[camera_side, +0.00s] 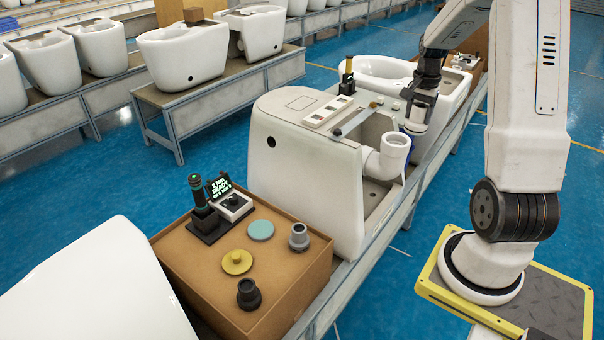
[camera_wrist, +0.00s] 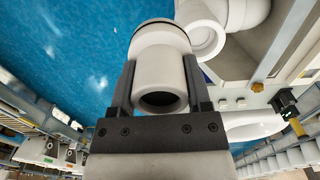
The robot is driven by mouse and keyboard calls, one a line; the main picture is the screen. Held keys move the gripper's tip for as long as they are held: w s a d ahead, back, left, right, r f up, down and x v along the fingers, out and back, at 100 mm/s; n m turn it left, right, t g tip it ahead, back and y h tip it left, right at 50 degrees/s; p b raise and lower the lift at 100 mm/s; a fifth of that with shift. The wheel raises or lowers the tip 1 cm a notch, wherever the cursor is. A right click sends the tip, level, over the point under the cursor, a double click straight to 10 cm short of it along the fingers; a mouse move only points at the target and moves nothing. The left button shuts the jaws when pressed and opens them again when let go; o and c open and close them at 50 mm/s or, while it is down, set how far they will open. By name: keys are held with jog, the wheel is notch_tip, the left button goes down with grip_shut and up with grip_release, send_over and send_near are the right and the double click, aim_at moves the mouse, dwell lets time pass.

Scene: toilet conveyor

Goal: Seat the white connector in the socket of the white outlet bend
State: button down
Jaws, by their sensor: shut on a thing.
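The white connector (camera_wrist: 160,62) is a short pipe piece with a dark ring at its far end. My gripper (camera_wrist: 159,80) is shut on it, with one dark finger on each side. In the side view my gripper (camera_side: 421,100) hangs above and to the right of the white outlet bend, with part of the connector (camera_side: 416,118) showing below it. The white outlet bend (camera_side: 392,158) is at the back of a toilet, with its round socket facing up. In the wrist view the bend (camera_wrist: 207,38) lies right of the connector. The connector appears apart from the socket.
The toilet body (camera_side: 310,160) stands on a conveyor, with a flat strip and small tools on top. A cardboard box (camera_side: 200,280) in front carries a black stand, discs and small fittings. Another toilet (camera_side: 385,72) sits behind my gripper. Blue floor lies beside the line.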

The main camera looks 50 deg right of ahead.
jog(key=shift+w+d+f, duration=1.55)
jog(key=shift+w+f, duration=0.05)
jog(key=shift+f, duration=0.25)
jog(key=shift+w+d+f, duration=1.55)
jog(key=shift+w+f, duration=0.05)
jog(key=shift+f, duration=0.2)
jog(key=shift+f, duration=0.1)
jog(key=shift+w+d+f, duration=0.15)
jog(key=shift+f, duration=1.6)
jog(key=shift+f, duration=0.15)
grip_release()
